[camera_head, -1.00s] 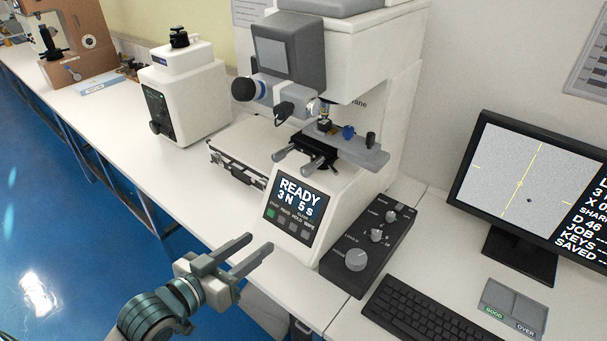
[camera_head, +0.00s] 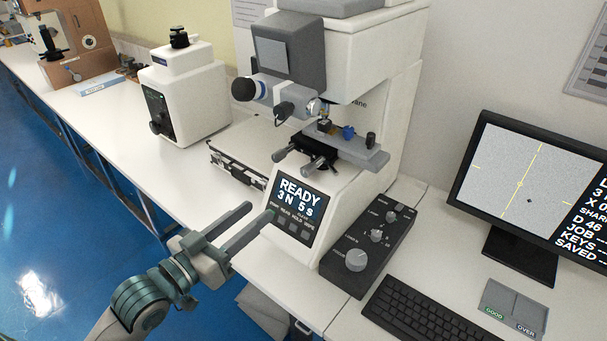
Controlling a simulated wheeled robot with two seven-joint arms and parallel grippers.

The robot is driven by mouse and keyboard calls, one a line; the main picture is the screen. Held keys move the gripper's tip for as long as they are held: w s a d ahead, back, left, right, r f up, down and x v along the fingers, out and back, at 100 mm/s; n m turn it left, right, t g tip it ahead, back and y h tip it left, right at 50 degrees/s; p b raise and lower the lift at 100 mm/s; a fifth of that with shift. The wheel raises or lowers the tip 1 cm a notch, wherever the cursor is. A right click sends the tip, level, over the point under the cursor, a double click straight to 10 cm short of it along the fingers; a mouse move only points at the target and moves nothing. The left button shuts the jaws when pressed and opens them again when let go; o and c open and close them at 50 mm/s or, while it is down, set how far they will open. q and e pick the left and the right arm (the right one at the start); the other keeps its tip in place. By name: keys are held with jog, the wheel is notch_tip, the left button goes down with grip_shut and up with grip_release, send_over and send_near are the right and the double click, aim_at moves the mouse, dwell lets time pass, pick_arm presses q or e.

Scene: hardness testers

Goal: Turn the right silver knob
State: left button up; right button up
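The hardness tester (camera_head: 390,110) stands on the bench at the centre. Two silver knobs stick out from the front of its stage: a left one (camera_head: 284,154) and a right one (camera_head: 314,166). A black control box (camera_head: 338,278) beside the tester carries a large silver dial (camera_head: 357,260) and smaller knobs (camera_head: 377,236). My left gripper (camera_head: 260,212) is open and empty, its fingers apart. My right gripper is not in view.
A monitor (camera_head: 530,190), a keyboard (camera_head: 425,318) and a grey GOOD/OVER pad (camera_head: 514,307) are at the right. A smaller white device (camera_head: 184,95) stands farther left. Free bench (camera_head: 110,100) runs along the left front.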

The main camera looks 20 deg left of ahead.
pick_arm(q)
jog(key=w, duration=0.1)
jog(key=p, duration=0.4)
send_near(304, 175)
jog(key=x, duration=0.8)
jog(key=shift+w+r, duration=0.15)
jog(key=shift+w, duration=0.05)
jog(key=shift+x, duration=0.8)
grip_shut()
